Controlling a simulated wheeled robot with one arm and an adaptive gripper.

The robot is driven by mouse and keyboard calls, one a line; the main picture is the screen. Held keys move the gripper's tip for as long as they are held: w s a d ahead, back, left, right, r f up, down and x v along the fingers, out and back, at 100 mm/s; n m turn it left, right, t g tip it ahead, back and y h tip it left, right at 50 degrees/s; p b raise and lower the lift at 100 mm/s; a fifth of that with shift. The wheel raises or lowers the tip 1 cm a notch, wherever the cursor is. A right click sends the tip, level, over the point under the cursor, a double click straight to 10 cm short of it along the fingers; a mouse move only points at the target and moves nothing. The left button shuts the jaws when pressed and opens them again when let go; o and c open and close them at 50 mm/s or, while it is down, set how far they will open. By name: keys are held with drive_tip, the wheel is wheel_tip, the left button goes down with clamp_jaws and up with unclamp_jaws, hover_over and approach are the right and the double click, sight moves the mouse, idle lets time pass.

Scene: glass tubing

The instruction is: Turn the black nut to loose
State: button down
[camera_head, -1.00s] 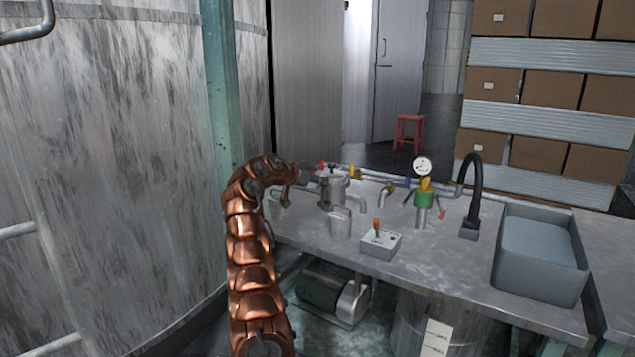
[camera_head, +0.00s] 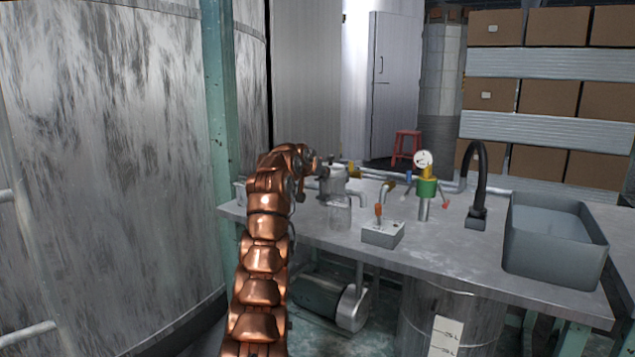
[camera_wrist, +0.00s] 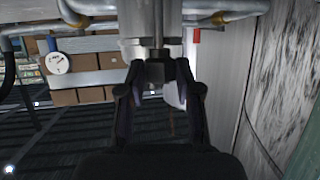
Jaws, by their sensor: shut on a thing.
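The black nut (camera_wrist: 157,71) is in the wrist view, on a dark stem below a grey metal body. My gripper (camera_wrist: 158,74) is shut on the nut, with one dark finger on each side of it. In the head view the copper arm ends at the grey pipe fitting (camera_head: 334,184) on the bench. The nut cannot be made out there, and the fingers are too small and too covered to tell apart.
The metal bench (camera_head: 440,238) carries a switch box (camera_head: 383,234), a green valve with a gauge (camera_head: 426,188), a black curved tap (camera_head: 478,185) and a grey basin (camera_head: 553,245). A large metal tank (camera_head: 110,150) stands close on the left.

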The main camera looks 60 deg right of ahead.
drive_tip(key=shift+s+d+n+t+y+b, duration=0.15)
drive_tip(key=shift+n+t+y, duration=0.25)
drive_tip(key=shift+n+t, duration=0.4)
drive_tip(key=shift+s+n+t+y+b, duration=0.15)
drive_tip(key=shift+n+t+y, duration=0.25)
drive_tip(key=shift+n+t, duration=0.4)
drive_tip(key=shift+s+d+n+t+y, duration=0.1)
drive_tip(key=shift+s+n+t+y, duration=0.1)
drive_tip(key=shift+n+t+y, duration=0.4)
drive_tip(key=shift+n+t, duration=0.6)
drive_tip(key=shift+t, duration=0.2)
drive_tip(key=c, duration=0.8)
unclamp_jaws()
drive_tip(key=shift+s+r, duration=0.1)
drive_tip(key=shift+v, duration=3.95)
